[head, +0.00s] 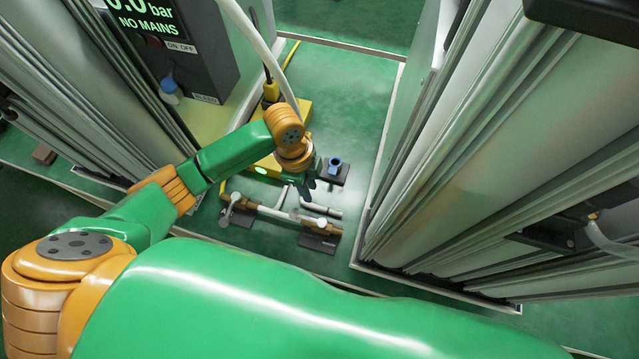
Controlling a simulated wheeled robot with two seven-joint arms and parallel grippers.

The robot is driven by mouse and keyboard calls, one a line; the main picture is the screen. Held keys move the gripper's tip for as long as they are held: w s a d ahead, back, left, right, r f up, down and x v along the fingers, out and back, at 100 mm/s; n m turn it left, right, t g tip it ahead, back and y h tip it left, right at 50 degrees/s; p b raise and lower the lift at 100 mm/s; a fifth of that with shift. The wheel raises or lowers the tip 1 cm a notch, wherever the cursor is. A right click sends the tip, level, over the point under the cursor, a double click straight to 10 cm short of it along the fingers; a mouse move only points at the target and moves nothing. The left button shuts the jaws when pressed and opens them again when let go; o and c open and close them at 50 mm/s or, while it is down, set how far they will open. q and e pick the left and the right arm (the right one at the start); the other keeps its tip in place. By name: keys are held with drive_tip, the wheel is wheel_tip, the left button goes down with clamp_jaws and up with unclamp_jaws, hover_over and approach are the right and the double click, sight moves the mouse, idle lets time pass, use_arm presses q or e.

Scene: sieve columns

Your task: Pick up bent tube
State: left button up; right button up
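A short pale grey tube (321,208) lies on the green floor just behind a brass-coloured pipe assembly; it looks like the bent tube, but its bend is hard to make out. Another thin pale piece (282,197) lies to its left, partly close to the pipe. My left gripper (307,190) points down above this spot, just up and left of the pale tube. Its dark fingers are small and seen from above, so their opening and any contact are unclear. My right gripper is not in view.
The brass pipe (270,212) with white-handled valves rests on dark plates (318,242). A blue fitting (335,165) stands on another plate. A yellow box (270,168), a pressure panel (150,20) and a pale hose (262,50) are behind. Tall metal columns (500,150) flank the right.

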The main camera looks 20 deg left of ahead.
sight(318, 207)
use_arm(q)
drive_tip(key=shift+w+f, duration=0.15)
drive_tip(key=shift+f, duration=0.2)
drive_tip(key=f, duration=0.1)
drive_tip(key=d+f, duration=0.1)
drive_tip(key=f, duration=0.1)
drive_tip(key=s+f, duration=0.1)
drive_tip(key=f, duration=0.1)
drive_tip(key=shift+d+f, duration=0.1)
drive_tip(key=shift+d, duration=0.3)
drive_tip(key=shift+w+f, duration=0.15)
drive_tip(key=shift+f, duration=0.3)
drive_tip(key=shift+r, duration=0.1)
clamp_jaws()
